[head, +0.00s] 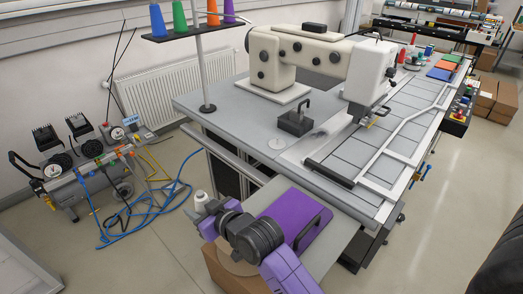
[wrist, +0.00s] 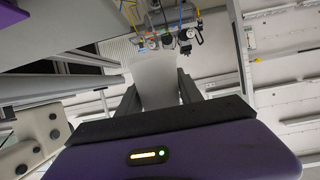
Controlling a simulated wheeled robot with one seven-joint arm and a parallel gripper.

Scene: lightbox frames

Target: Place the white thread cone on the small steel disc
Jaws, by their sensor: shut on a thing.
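The white thread cone (head: 200,197) is at the end of my arm, left of the sewing table and apart from it. My gripper (head: 203,208) is shut on it. In the wrist view the pale cone (wrist: 155,82) stands between the two dark fingers of my gripper (wrist: 159,95). Nothing stands on the disc. It is up and to the right of my gripper in the head view.
The grey table (head: 222,105) carries a large sewing machine (head: 310,50). A black block with a handle (head: 295,122) stands close to the disc. A thread stand pole (head: 202,70) rises at the table's left edge, with coloured cones on top. A cardboard box is below my arm.

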